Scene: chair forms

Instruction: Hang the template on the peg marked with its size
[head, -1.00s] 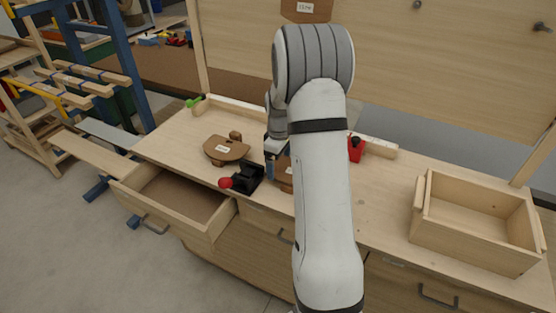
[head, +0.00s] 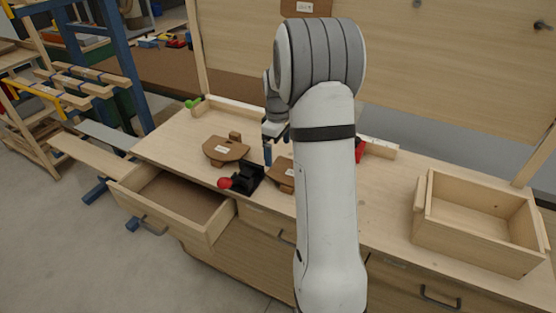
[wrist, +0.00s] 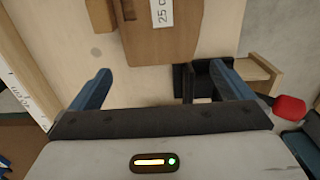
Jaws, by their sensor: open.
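One brown template (head: 278,179) lies on the bench, partly hidden behind my arm. In the wrist view a brown template (wrist: 185,42) with a white label starting "25 c" is at the top, cut off by the frame. A second brown template (head: 213,158) with a white label lies further left on the bench; I cannot read it. Another labelled brown piece (head: 292,12) is up on the board, cut off by the frame. My gripper (wrist: 161,88) is open and empty, above the bench, with its fingers apart and short of the template. Pegs (head: 543,25) stick out of the board.
A black clamp with a red knob (head: 225,183) stands beside the template, close to one finger in the wrist view. An open drawer (head: 170,198) juts out at left. A wooden box (head: 475,250) stands at right. A red object (head: 361,150) is behind my arm.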

